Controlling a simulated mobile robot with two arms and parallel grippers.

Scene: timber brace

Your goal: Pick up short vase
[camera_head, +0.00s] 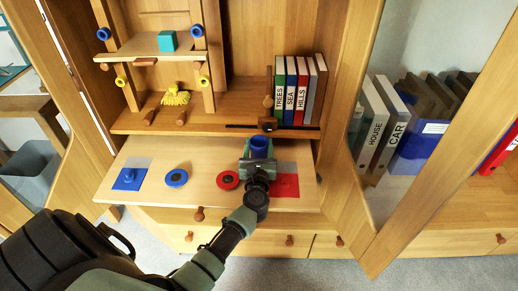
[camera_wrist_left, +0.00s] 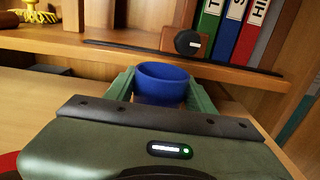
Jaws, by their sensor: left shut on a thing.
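The short vase is a small blue cylindrical cup (camera_head: 260,146). It is at the end of my left arm in the head view, over the pull-out wooden board. My left gripper (camera_head: 259,158) is shut on it, with a green finger on each side. In the left wrist view the blue vase (camera_wrist_left: 163,82) stands upright between the fingers of the gripper (camera_wrist_left: 162,92), its open rim up. Its lower part is hidden behind the gripper body. I cannot tell whether its base touches the board. My right gripper is not in view.
The board (camera_head: 205,160) carries a blue square (camera_head: 129,179), a blue disc (camera_head: 176,177), a red disc (camera_head: 228,180) and a red square (camera_head: 286,186). Behind it, a shelf (camera_head: 215,122) holds upright books (camera_head: 291,95) and a yellow object (camera_head: 176,97). An open door (camera_head: 370,230) stands right.

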